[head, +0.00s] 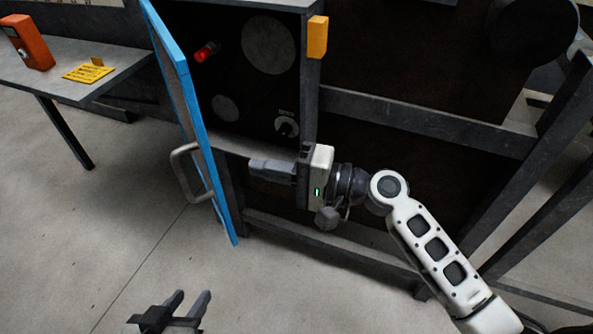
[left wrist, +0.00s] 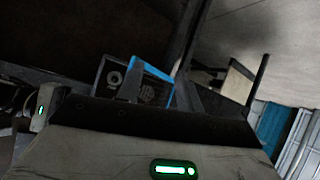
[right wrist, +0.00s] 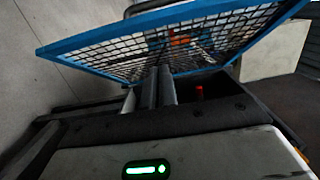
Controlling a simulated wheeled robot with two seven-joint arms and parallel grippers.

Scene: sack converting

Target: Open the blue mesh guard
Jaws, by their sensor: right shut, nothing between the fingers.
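The blue mesh guard (head: 185,100) stands swung out from the dark cabinet opening and shows nearly edge-on in the head view. Its grey handle (head: 178,172) is on the outer, left side. In the right wrist view the guard's mesh (right wrist: 130,58) spans the area beyond the fingers. My right gripper (head: 252,168) is shut and empty, in front of the opening, with its fingers pointing left towards the guard's inner side; I cannot tell whether they touch it. My left gripper (head: 194,294) is open and empty, low at the bottom of the head view, away from the guard.
Behind the guard are a red lamp (head: 207,51) and a dial knob (head: 286,127). A yellow-orange block (head: 317,37) is on the frame post. A grey table (head: 120,82) at left holds an orange device (head: 31,42) and a yellow sign (head: 88,73). Floor at lower left is clear.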

